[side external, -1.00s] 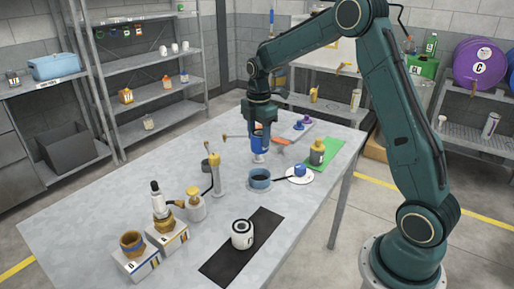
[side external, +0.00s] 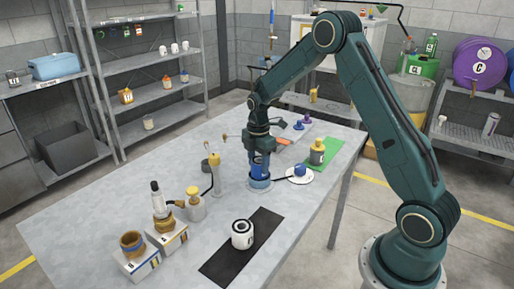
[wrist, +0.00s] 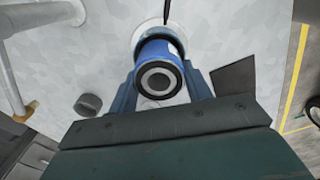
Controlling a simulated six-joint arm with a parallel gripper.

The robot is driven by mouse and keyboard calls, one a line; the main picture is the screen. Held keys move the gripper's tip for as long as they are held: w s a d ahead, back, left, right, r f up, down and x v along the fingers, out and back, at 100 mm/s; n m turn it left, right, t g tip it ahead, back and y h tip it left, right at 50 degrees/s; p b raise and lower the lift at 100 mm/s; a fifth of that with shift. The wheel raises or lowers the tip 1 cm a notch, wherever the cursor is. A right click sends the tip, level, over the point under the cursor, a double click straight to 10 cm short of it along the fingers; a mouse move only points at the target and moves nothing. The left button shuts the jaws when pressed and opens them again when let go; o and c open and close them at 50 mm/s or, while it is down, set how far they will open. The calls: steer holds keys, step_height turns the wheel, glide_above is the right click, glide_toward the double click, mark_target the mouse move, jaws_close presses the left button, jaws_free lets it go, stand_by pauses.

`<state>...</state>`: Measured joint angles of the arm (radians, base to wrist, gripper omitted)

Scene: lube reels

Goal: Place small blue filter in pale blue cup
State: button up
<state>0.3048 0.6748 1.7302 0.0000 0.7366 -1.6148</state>
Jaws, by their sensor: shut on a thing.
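My gripper (side external: 259,158) points down over the cup and is shut on the small blue filter (side external: 258,168). In the wrist view the cup's rim (wrist: 138,36) shows partly around the far side of the filter. The near rim and the cup's floor are hidden, so I cannot tell whether the filter touches the bottom.
A white plate with a blue item (side external: 300,172) is right of the cup. A yellow-topped bottle (side external: 317,154) stands on a green mat. A tall yellow-topped post (side external: 215,175) is close on the left.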

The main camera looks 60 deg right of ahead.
mark_target(259, 160)
steer(key=shift+f, duration=0.8)
steer(key=shift+f, duration=0.1)
steer(key=o, duration=1.1)
step_height(259, 160, up, 12)
steer(key=shift+f, duration=0.2)
steer(key=shift+r, duration=0.35)
